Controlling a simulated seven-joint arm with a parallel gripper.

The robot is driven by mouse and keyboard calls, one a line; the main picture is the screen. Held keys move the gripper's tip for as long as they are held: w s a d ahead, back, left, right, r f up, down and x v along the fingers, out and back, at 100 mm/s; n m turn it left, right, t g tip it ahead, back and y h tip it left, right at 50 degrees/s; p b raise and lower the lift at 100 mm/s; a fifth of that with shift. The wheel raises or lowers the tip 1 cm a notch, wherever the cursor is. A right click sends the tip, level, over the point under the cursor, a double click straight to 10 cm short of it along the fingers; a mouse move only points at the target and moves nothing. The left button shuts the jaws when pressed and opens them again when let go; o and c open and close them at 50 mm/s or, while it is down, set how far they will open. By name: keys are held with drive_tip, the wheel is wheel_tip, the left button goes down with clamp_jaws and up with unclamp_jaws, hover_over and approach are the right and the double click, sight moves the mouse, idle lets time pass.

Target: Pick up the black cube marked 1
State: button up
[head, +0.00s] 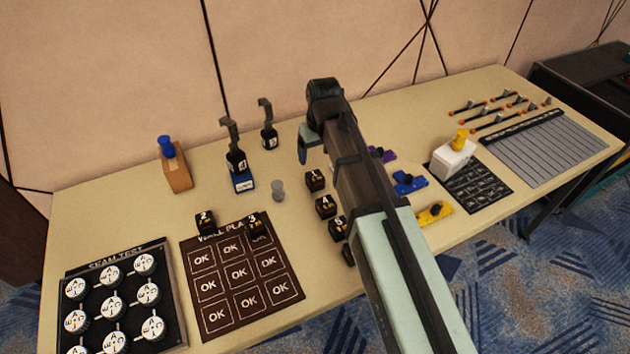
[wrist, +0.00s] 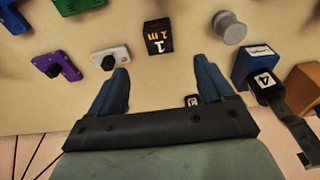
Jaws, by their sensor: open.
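The black cube marked 1 (wrist: 158,37) sits on the table in the wrist view, its white 1 and orange marking showing. It lies just beyond my fingertips, roughly in line with the gap between them. In the head view the black cube (head: 315,180) stands at the back of a short row of black cubes, its marking small. My gripper (wrist: 163,75) is open, with two blue fingers apart and nothing held. In the head view my gripper (head: 306,142) is above the table behind that cube, partly hidden by my arm.
A grey knob (head: 278,190) stands left of the cube. Other black cubes (head: 326,207) are in front of it; cubes 2 (head: 205,221) and 3 (head: 256,226) are by the dark OK panel (head: 212,312). Purple (head: 382,154) and blue (head: 409,182) pieces lie right of my arm.

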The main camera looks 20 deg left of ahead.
sight(315, 176)
drive_tip(key=shift+w+a+f, duration=0.2)
drive_tip(key=shift+w+f, duration=0.05)
drive_tip(key=shift+f, duration=1.8)
drive_tip(key=shift+w+a+f, duration=0.15)
drive_tip(key=shift+w+f, duration=0.1)
drive_tip(key=shift+f, duration=1.75)
drive_tip(key=shift+w+a+f, duration=0.2)
drive_tip(key=shift+w+f, duration=0.05)
drive_tip(key=shift+f, duration=1.8)
drive_tip(key=c, duration=1.1)
drive_tip(key=shift+o, duration=0.2)
drive_tip(key=shift+r, duration=0.15)
